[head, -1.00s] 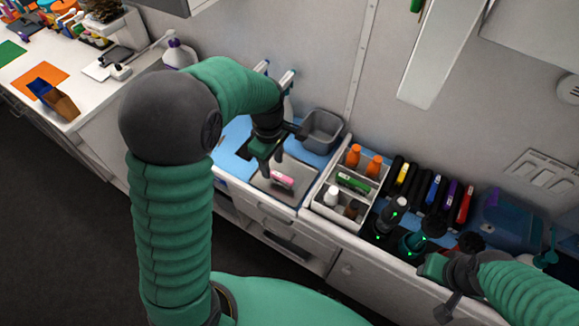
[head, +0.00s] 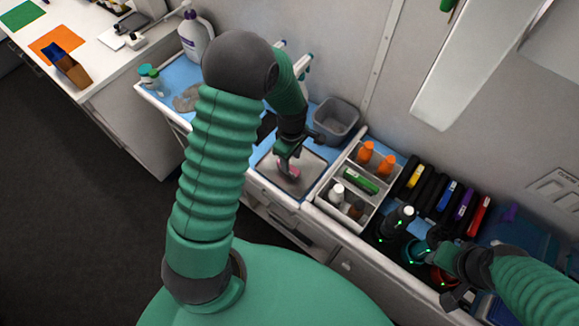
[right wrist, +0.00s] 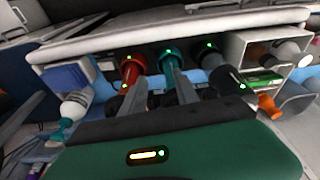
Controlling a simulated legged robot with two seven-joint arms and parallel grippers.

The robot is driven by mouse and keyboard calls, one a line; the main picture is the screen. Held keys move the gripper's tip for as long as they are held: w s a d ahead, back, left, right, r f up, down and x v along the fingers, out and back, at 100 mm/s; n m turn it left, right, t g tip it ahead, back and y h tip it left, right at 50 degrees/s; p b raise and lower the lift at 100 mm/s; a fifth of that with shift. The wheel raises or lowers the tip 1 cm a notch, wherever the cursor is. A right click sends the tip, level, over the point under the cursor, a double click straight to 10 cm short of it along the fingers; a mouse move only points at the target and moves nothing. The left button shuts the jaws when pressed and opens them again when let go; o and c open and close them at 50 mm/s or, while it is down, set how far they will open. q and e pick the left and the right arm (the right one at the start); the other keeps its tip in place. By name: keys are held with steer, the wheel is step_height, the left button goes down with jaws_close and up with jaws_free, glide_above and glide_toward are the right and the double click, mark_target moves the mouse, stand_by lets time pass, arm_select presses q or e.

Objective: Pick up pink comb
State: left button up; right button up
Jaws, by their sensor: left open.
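The pink comb (head: 291,172) lies on a grey tray (head: 309,179) in the head view, partly hidden by my left gripper. My left gripper (head: 287,168) is open and points down at the comb, its fingers right at it; I cannot tell whether they touch it. My right gripper (head: 452,285) is at the lower right of the head view. In the right wrist view its two fingers (right wrist: 156,85) stand apart, in front of a row of dark, red and teal round tools.
Right of the tray stands a white divided caddy (head: 327,190) with orange, white and brown bottles and a green item. A grey bin (head: 336,121) stands behind the tray. Several coloured-label tools lie farther right. A spray bottle (head: 195,38) stands at the back left.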

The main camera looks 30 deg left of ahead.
arm_select(q)
steer(key=f, duration=0.2)
steer(key=s+f, duration=0.1)
steer(key=shift+s+a+f, duration=0.1)
steer(key=shift+a+f, duration=0.05)
steer(key=shift+f, duration=0.2)
steer(key=shift+w+f, duration=0.2)
jaws_close()
